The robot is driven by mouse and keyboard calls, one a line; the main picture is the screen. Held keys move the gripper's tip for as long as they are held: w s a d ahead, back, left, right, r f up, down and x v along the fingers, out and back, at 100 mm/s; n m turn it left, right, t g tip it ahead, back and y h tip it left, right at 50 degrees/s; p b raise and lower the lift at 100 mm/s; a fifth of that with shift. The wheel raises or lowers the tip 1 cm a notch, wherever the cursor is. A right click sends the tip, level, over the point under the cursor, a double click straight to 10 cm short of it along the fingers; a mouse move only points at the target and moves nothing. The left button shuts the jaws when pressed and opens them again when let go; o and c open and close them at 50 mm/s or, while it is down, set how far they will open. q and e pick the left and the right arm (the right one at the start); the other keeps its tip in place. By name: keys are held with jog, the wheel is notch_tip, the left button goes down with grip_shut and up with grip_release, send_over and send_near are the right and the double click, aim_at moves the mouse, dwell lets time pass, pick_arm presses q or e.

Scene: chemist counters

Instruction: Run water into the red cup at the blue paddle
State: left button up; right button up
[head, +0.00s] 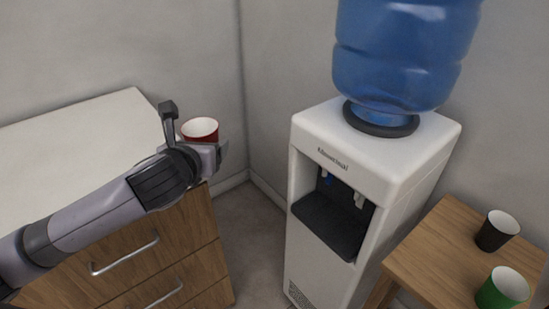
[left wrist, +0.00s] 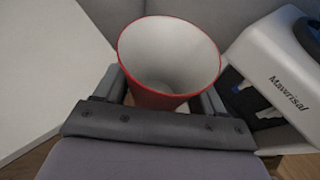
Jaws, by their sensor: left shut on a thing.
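The red cup (head: 201,131) has a white inside and stands upright between the fingers of my left gripper (head: 196,146). The gripper is shut on it, at the right end of the wooden counter. The left wrist view shows the cup (left wrist: 158,97) from above, with a finger on each side; its lower part is hidden by the gripper. The blue paddle (head: 329,179) is in the dark recess of the white water dispenser (head: 381,160), to the right of the cup and apart from it. My right gripper is not in view.
A large blue bottle (head: 400,55) sits on the dispenser. A small wooden table (head: 432,262) at the right bears a black cup (head: 494,234) and a green cup (head: 499,292). A floor gap separates the drawer counter (head: 75,135) from the dispenser.

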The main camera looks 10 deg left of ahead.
pick_arm(q)
jog(key=s+d+f+m+h, duration=0.1)
jog(key=s+d+f, duration=0.3)
jog(key=s, duration=0.6)
jog(key=shift+s+f+m+h, duration=0.25)
jog(key=shift+f+m+h, duration=0.2)
jog(key=shift+f, duration=0.85)
jog(key=shift+w+d, duration=0.15)
jog(key=shift+w, duration=0.05)
